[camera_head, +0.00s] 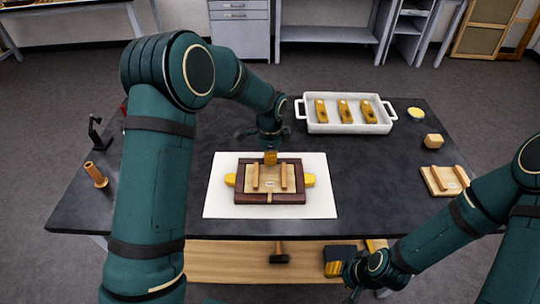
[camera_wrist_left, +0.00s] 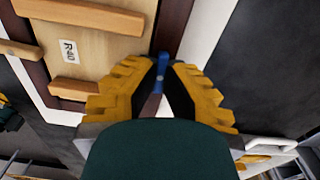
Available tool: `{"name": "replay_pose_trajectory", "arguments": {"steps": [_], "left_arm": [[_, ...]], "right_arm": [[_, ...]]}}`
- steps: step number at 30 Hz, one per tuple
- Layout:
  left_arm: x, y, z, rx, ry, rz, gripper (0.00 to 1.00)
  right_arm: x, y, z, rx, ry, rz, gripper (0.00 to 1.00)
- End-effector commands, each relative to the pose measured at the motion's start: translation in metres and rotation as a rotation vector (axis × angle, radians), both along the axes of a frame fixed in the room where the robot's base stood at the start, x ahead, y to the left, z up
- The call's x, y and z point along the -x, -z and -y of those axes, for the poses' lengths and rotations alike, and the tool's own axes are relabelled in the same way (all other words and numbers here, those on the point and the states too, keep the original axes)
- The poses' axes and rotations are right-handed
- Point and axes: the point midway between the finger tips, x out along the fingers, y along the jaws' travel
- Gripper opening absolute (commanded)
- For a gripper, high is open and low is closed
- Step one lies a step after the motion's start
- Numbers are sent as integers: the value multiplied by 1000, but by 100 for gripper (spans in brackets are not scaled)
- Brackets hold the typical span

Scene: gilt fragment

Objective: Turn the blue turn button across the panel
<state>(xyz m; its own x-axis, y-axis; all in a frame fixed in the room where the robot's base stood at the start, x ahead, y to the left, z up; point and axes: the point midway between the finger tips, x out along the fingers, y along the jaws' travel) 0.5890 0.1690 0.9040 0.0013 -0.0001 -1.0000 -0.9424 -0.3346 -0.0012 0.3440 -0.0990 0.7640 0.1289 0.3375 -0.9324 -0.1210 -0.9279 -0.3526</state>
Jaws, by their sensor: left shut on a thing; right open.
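A pale wooden panel (camera_head: 267,187) with two raised wooden bars and a small label sits in a dark brown frame (camera_head: 287,199). The panel also shows in the left wrist view (camera_wrist_left: 104,52). My left gripper (camera_head: 271,157) is over the far edge of the frame. In the left wrist view its fingertips (camera_wrist_left: 161,74) are closed together on the small blue turn button (camera_wrist_left: 162,57), beside the panel's edge. The button is mostly hidden by the fingers, and the head view does not show it. My right gripper (camera_head: 346,270) is open and empty near the table's front edge.
The frame lies on a white sheet (camera_head: 222,209) on a dark table (camera_head: 170,205). Yellow pieces (camera_head: 309,180) stick out at the frame's sides. A white tray (camera_head: 311,127) with three wooden pieces stands behind. A second wooden panel (camera_head: 440,181) and a wooden block (camera_head: 433,141) lie right.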

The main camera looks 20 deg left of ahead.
Motion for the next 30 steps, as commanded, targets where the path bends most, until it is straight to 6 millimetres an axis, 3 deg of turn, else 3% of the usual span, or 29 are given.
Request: {"name": "replay_pose_trajectory", "arguments": {"steps": [30], "left_arm": [[1, 1, 1, -1, -892, -3, 0]], "right_arm": [[-3, -11, 1, 2, 6, 8, 47]]}}
